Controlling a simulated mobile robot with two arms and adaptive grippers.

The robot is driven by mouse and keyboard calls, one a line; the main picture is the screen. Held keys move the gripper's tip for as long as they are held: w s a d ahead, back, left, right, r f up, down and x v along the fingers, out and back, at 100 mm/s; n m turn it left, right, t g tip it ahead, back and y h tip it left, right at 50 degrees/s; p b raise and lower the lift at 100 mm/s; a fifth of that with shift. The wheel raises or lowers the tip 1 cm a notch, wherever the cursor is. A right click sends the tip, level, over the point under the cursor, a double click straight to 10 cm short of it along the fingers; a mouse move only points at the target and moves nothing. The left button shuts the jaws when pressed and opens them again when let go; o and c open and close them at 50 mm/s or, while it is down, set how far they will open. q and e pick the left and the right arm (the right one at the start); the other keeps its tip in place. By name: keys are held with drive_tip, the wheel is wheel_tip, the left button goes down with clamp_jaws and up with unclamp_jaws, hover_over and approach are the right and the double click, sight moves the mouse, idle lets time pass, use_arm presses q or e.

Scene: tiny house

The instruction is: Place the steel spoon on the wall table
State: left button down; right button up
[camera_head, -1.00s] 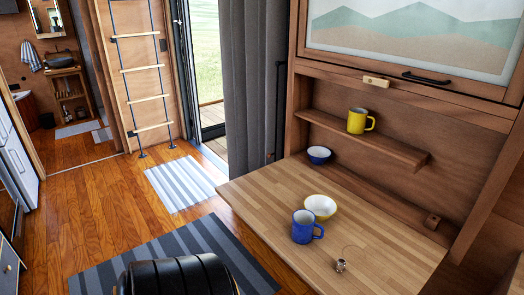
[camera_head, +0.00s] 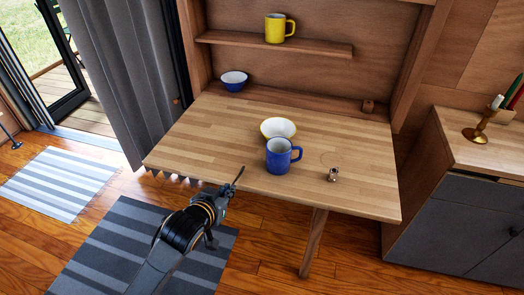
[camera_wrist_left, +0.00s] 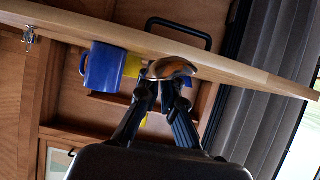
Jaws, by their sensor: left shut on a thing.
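The wall table (camera_head: 220,150) is a light wooden drop-leaf top with a leg underneath. My left gripper (camera_head: 226,198) is at its front left edge, in front of the tabletop in the picture. It is shut on the steel spoon (camera_wrist_left: 172,68), whose shiny bowl shows at the fingertips in the left wrist view. In the head view a thin dark part of the spoon (camera_head: 239,176) sticks up from the fingers. The rest of the spoon is hidden or too small to tell. My right gripper is not in view.
A blue mug (camera_head: 278,160), a white-and-yellow bowl (camera_head: 278,127) and a small metal item (camera_head: 333,175) stand on the table. A blue bowl (camera_head: 233,82) is at the back left. A yellow mug (camera_head: 275,28) is on the shelf above. The tabletop's left part is clear.

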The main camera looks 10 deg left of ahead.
use_arm(q)
drive_tip(key=w, duration=0.8)
drive_tip(key=w+d, duration=0.1)
drive_tip(key=w, duration=0.3)
drive_tip(key=shift+w+r, duration=0.1)
drive_tip(key=shift+r, duration=0.05)
drive_tip(key=shift+w+d, duration=0.15)
drive_tip(key=shift+w, duration=0.4)
drive_tip(key=w, duration=0.3)
drive_tip(key=shift+w+d, duration=0.1)
drive_tip(key=shift+w, duration=0.3)
drive_tip(key=shift+s+f, duration=0.1)
drive_tip(key=shift+f, duration=0.6)
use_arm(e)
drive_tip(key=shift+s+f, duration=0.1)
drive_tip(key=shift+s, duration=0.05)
use_arm(q)
drive_tip(key=shift+f, duration=0.1)
drive_tip(key=shift+f, duration=0.15)
drive_tip(key=c, duration=1.5)
unclamp_jaws()
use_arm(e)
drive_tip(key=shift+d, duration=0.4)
